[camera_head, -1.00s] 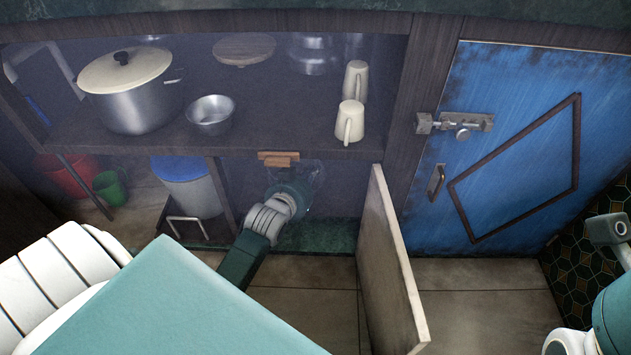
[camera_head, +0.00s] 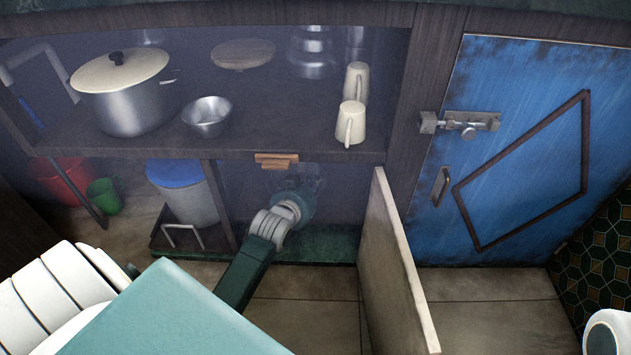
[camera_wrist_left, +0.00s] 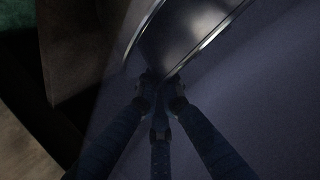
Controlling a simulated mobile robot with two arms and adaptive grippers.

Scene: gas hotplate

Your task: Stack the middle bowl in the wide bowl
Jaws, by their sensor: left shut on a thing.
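My left gripper (camera_head: 308,186) reaches into the lower right compartment of the cabinet, under the shelf. In the left wrist view its fingers (camera_wrist_left: 158,82) are shut on the edge of a shiny metal vessel (camera_wrist_left: 182,35), which looks like a bowl. I cannot tell from the part in view whether this is the middle or the wide bowl. In the head view the held vessel is not clearly seen in the dark compartment. A small metal bowl (camera_head: 207,118) stands empty and upright on the shelf, well above and left of the gripper. My right gripper is out of view.
The shelf (camera_head: 270,128) holds a lidded pot (camera_head: 125,105), a round wooden board (camera_head: 242,54), metal vessels (camera_head: 313,58) and two cream mugs (camera_head: 350,122). A wooden cabinet door (camera_head: 395,265) stands open right of my left arm. A blue-lidded bin (camera_head: 188,195) stands left.

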